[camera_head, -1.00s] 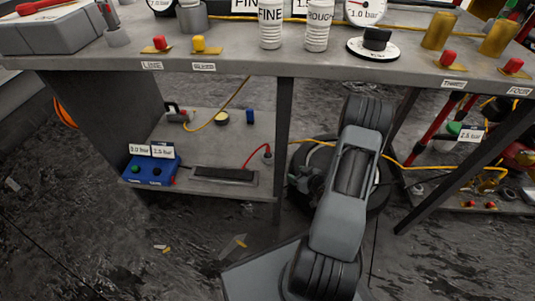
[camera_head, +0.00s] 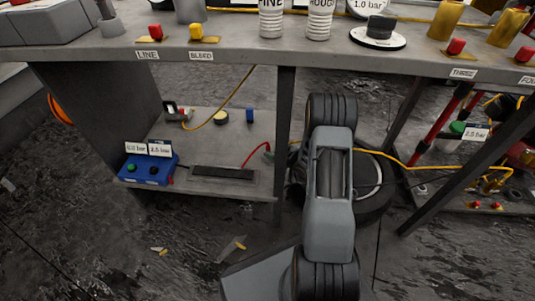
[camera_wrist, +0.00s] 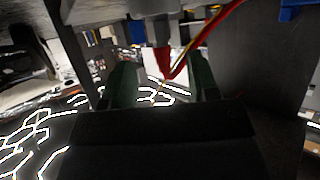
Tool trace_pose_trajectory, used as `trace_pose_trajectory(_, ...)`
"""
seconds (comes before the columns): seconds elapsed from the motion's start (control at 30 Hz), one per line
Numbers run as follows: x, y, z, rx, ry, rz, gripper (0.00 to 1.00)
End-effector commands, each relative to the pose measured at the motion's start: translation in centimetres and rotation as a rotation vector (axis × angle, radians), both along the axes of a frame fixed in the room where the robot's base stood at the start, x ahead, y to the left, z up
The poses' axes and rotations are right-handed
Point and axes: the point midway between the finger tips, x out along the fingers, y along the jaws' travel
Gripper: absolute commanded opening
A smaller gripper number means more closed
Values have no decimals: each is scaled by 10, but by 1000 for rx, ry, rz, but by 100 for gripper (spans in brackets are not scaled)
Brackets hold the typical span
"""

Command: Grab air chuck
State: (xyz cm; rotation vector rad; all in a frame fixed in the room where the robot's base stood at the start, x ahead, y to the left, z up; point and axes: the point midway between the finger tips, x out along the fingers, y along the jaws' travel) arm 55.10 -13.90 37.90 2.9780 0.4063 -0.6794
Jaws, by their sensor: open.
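My gripper (camera_wrist: 160,82) shows in the wrist view as two dark green fingers, spread apart with a gap between them. A red piece (camera_wrist: 163,62) with a red hose (camera_wrist: 210,38) lies in line with that gap, below a grey part; I cannot tell whether it is the air chuck or whether it touches a finger. In the head view, a red hose (camera_head: 258,151) runs to a dark flat item (camera_head: 222,173) on the lower shelf. My gripper is hidden in the head view.
The lower shelf (camera_head: 205,140) also holds a blue box (camera_head: 148,168) with bar labels. The bench top (camera_head: 230,57) overhangs it. A table leg (camera_head: 285,140) stands close left of my arm. A tyre (camera_head: 372,195) is on the floor behind my arm.

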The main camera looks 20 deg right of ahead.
Motion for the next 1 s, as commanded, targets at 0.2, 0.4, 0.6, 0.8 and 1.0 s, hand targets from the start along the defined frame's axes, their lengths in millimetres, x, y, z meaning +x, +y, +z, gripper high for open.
trace_pose_trajectory(0.2,28,8,-19,-2,1,2,54)
trace_pose_trajectory(0.4,39,11,-23,0,2,1,54)
trace_pose_trajectory(0.6,40,11,-22,0,2,0,54)
trace_pose_trajectory(0.8,40,11,-22,0,1,0,39)
trace_pose_trajectory(1.0,40,11,-22,0,1,0,20)
